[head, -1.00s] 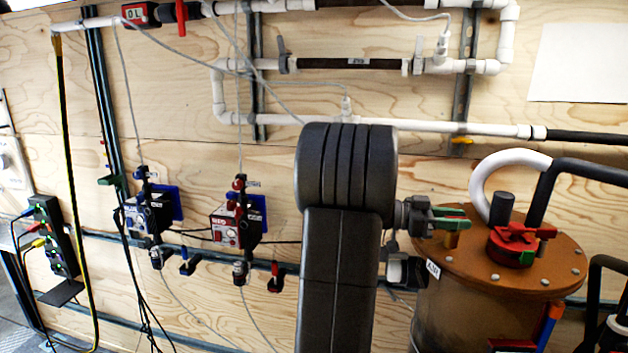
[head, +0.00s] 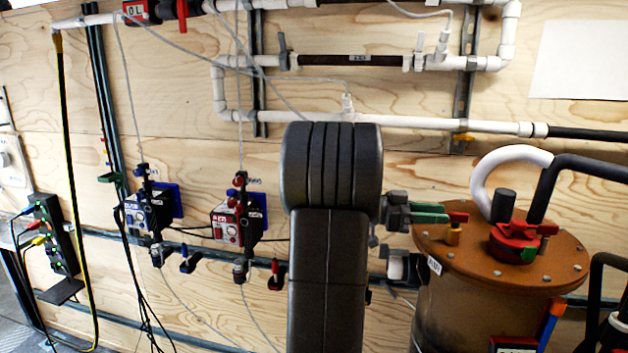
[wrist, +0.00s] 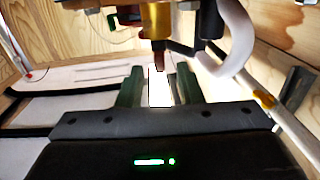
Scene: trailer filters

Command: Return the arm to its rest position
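My arm's dark grey upper links stand in the middle of the head view. My gripper (head: 432,214) points right from behind them, with its green fingers just left of a small yellow valve (head: 453,236) with a red handle (head: 458,217). In the wrist view the two green fingers of my gripper (wrist: 160,82) are apart, with a bright, empty gap between them. The yellow valve (wrist: 156,20) and its reddish-brown handle (wrist: 159,58) show beyond the fingertips, seemingly upside down. I see no object held.
The brown filter tank (head: 470,290) stands close on the right, with a red and green valve (head: 516,240) and a white hose (head: 485,175) on top. Pumps (head: 235,222) and white pipes (head: 440,122) are on the wooden wall. Thin tubes and cables hang left of my arm.

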